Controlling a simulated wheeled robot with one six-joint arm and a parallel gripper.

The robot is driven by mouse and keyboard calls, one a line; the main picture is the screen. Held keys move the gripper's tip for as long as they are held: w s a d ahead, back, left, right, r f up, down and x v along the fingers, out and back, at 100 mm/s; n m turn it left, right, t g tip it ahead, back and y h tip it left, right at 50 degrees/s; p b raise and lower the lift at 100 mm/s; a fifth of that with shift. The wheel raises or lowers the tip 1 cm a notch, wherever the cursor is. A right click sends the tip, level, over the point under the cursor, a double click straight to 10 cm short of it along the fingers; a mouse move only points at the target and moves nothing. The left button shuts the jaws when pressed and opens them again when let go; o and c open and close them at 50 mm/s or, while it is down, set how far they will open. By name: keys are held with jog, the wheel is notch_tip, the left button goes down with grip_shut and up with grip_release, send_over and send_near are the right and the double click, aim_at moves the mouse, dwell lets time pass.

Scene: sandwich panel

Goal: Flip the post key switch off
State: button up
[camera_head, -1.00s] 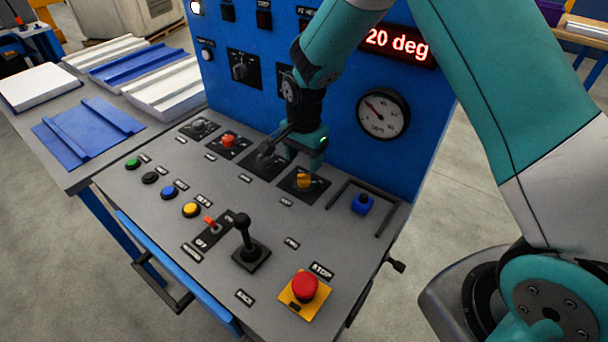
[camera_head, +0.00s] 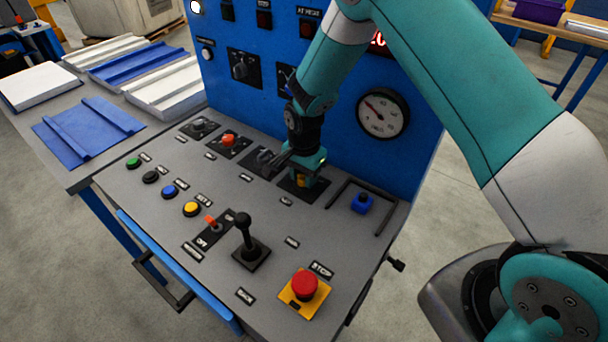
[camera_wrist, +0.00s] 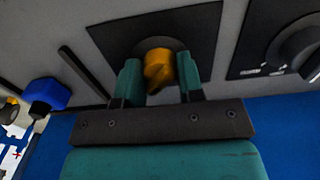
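The yellow key switch (camera_wrist: 158,68) sits on a black square plate (camera_wrist: 120,38) and shows between my fingers in the wrist view. In the head view the yellow switch (camera_head: 301,181) is partly hidden under my gripper (camera_head: 300,172). In the wrist view my gripper (camera_wrist: 160,80) has one teal finger on each side of the yellow knob. A gap shows beside the knob, at least on the right, so the fingers are open around it. Which of the panel's switches is the post one cannot be read.
A black rotary knob (camera_wrist: 300,47) is beside the plate in the wrist view. A blue key-like part (camera_head: 361,203) stands inside a black rail (camera_head: 386,219). The joystick (camera_head: 245,238) and red stop button (camera_head: 305,285) are nearer the front. The blue upright panel (camera_head: 345,150) rises behind my gripper.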

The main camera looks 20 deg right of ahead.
jog(key=shift+n, duration=0.3)
jog(key=n, duration=0.3)
jog(key=shift+n, duration=0.3)
jog(key=n, duration=0.9)
jog(key=shift+n, duration=2.3)
jog(key=o, duration=0.9)
jog(key=shift+o, duration=0.2)
jog(key=shift+r, duration=0.15)
